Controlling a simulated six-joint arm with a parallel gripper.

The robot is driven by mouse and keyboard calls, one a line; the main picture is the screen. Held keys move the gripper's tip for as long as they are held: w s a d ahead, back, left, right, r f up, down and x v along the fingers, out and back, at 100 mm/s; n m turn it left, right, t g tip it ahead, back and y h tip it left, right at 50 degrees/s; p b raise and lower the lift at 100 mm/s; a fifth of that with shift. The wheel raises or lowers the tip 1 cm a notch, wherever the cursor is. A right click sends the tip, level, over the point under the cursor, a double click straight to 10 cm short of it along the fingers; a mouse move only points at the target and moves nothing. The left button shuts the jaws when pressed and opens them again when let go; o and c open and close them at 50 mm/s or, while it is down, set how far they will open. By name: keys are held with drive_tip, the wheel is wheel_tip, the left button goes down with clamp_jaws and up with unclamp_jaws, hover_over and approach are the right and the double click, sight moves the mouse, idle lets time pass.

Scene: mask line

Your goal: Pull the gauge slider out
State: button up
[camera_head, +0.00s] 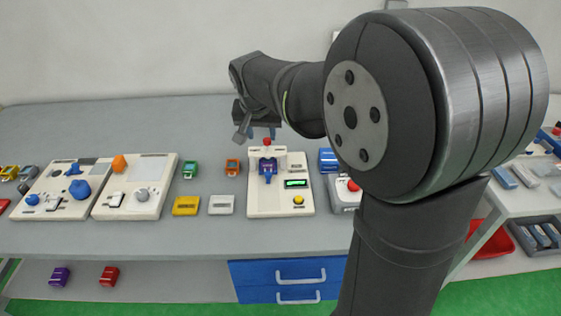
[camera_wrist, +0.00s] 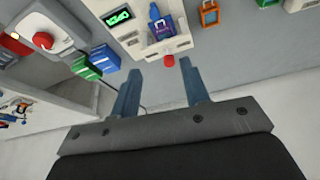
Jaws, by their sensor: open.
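The cream gauge device (camera_head: 258,205) stands on the bench, with a green display (camera_head: 297,183) and a yellow button. A blue part (camera_head: 267,168) sits in its bracket, and a red knob (camera_head: 267,142) shows at the bracket's back. I take the knob to be the slider's handle, but cannot be sure. In the wrist view the red knob (camera_wrist: 169,61) appears between the fingertips of my gripper (camera_wrist: 161,64), near the right finger. The gripper is open and empty. In the head view my gripper (camera_head: 262,131) is behind and above the device, partly hidden by my arm.
Small yellow (camera_head: 186,206) and white blocks lie closer. Blue drawers (camera_head: 290,278) are below the bench.

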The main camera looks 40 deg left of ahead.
wheel_tip(320, 180, down, 2)
drive_tip(key=s+m+h, duration=0.1)
drive_tip(key=s+m, duration=0.1)
approach(268, 173)
drive_tip(key=shift+m+t, duration=0.4)
drive_tip(key=x, duration=0.8)
drive_tip(key=shift+s+a+f, duration=0.1)
drive_tip(key=shift+s+f, duration=0.05)
drive_tip(key=shift+f, duration=0.3)
drive_tip(key=shift+c, duration=0.2)
clamp_jaws()
drive_tip(key=shift+s, duration=0.1)
